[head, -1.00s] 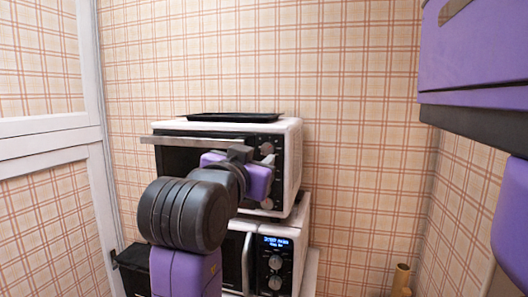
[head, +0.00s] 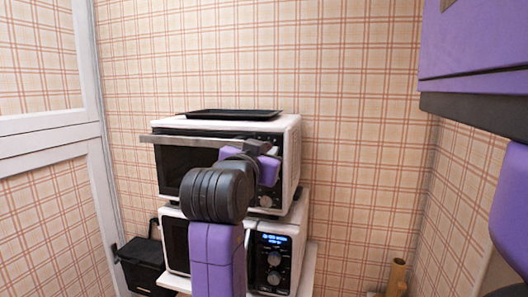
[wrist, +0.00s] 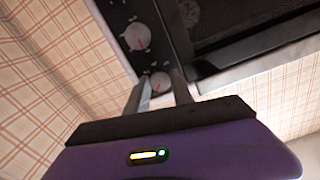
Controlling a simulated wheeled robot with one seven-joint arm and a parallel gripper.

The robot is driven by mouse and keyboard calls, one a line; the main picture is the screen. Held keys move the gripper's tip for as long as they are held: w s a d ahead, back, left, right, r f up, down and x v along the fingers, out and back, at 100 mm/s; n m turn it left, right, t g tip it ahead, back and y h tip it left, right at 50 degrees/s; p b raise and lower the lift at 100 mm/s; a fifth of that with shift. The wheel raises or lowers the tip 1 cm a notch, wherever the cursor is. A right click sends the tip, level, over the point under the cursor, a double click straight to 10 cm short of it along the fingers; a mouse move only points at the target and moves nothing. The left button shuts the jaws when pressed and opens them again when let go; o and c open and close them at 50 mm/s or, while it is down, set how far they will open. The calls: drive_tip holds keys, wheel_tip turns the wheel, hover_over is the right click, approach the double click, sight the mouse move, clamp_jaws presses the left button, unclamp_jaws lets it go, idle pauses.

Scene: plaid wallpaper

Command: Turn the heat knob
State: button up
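The white toaster oven (head: 290,155) stands on a microwave, with a column of round knobs on its right-hand front panel. One low oven knob (head: 266,201) shows in the head view; the upper part of the panel is covered by my arm. In the wrist view, a round knob with a red mark (wrist: 160,82) lies between my gripper's fingertips (wrist: 160,77), and a larger knob (wrist: 137,37) shows beyond it. The fingers are apart, and I cannot tell whether they touch the knob. In the head view, my gripper (head: 262,147) is at the panel's upper part. No label identifies the heat knob.
The oven's door handle (head: 180,140) juts out to the left of my gripper. A black tray (head: 235,114) lies on the oven. The microwave (head: 296,245) with a lit display is below. A black bin (head: 140,265) stands at lower left.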

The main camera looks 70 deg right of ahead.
drive_tip(key=shift+f+m+b, duration=0.1)
drive_tip(key=shift+m+b, duration=0.2)
drive_tip(key=shift+b, duration=0.2)
clamp_jaws()
drive_tip(key=m+b, duration=1.2)
drive_tip(key=b, duration=0.1)
drive_tip(key=shift+b, duration=0.3)
drive_tip(key=shift+m+b, duration=1.2)
drive_tip(key=shift+m, duration=1.3)
drive_tip(key=o, duration=0.8)
unclamp_jaws()
drive_tip(key=shift+c, duration=0.2)
